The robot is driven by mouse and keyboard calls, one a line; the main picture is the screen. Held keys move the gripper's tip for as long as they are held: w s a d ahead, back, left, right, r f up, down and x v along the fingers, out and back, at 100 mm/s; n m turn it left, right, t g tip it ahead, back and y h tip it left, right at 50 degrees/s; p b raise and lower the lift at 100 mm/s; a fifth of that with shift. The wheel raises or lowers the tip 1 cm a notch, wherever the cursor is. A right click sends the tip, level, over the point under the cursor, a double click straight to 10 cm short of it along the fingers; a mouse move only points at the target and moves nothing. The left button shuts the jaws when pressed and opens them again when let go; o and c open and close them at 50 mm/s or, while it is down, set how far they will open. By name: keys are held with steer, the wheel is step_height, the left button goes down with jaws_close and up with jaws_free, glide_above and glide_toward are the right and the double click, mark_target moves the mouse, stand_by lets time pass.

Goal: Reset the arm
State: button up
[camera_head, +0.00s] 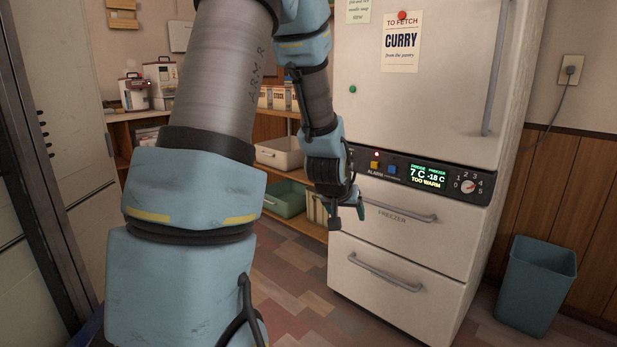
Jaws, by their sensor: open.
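My arm fills the left and middle of the head view, with blue joint covers and grey sleeves. It rises out of the top of the picture and comes down again nearer the fridge. My gripper (347,212) hangs at its end, pointing down, in front of the left edge of the fridge (425,100), near the height of the upper freezer drawer. Its fingers are apart and nothing shows between them. The gap between gripper and fridge cannot be judged from this one view.
The fridge panel (420,176) reads "TOO WARM". Freezer drawers (395,265) sit below it. A blue bin (537,285) stands right. Shelves hold a white tub (280,154) and a green tub (285,198). A grey metal cabinet (60,130) stands left. Tiled floor between is open.

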steer(key=s+a+r+n+g+y+p, duration=0.1)
steer(key=s+a+g+y, duration=0.15)
steer(key=s+a, duration=0.6)
steer(key=s+a+r+n+g+y, duration=0.1)
steer(key=s+a+g, duration=0.2)
steer(key=s+a, duration=0.6)
step_height(320, 180, up, 17)
steer(key=d+p, duration=0.1)
steer(key=p, duration=1.6)
steer(key=shift+s, duration=0.15)
